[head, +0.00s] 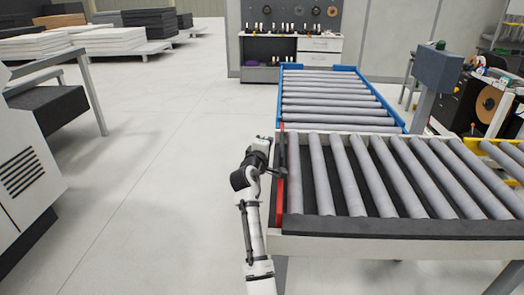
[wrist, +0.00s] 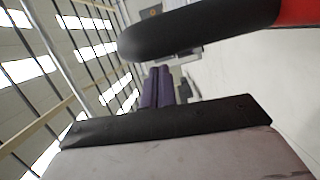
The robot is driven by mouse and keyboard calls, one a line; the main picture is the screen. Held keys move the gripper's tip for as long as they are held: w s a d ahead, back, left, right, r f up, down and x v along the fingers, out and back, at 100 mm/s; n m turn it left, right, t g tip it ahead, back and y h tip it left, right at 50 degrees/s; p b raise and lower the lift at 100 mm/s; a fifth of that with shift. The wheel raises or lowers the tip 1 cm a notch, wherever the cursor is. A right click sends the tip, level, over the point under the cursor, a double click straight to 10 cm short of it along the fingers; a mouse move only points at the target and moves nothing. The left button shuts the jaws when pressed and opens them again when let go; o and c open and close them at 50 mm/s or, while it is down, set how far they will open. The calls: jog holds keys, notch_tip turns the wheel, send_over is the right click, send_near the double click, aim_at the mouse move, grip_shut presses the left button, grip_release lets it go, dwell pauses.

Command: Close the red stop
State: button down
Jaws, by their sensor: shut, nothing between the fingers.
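The red stop (head: 280,200) is a narrow red bar along the left end of the near roller conveyor, in the head view. In the wrist view a bar with a rounded black end (wrist: 200,35) and a red part (wrist: 298,12) crosses the upper right; it looks like the stop. My gripper (head: 284,172) is beside the stop, at the conveyor's left end; contact cannot be told. In the wrist view its two purplish fingers (wrist: 157,88) are together with nothing between them, and appear below the black bar end. My arm hides part of the stop's left side.
The near conveyor (head: 400,228) has grey rollers and extends right. A blue-framed conveyor (head: 330,90) joins behind it. A grey control box (head: 437,68) stands at the right. The floor (head: 150,190) left of my arm is clear; a machine (head: 25,150) stands at far left.

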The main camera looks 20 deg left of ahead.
jog(key=shift+w+d+r+m, duration=0.1)
jog(key=shift+w+d+m, duration=0.1)
jog(key=shift+d+m, duration=0.25)
jog(key=shift+w+d+r+m, duration=0.1)
jog(key=shift+w+d+m, duration=0.05)
jog(key=shift+d+m, duration=0.25)
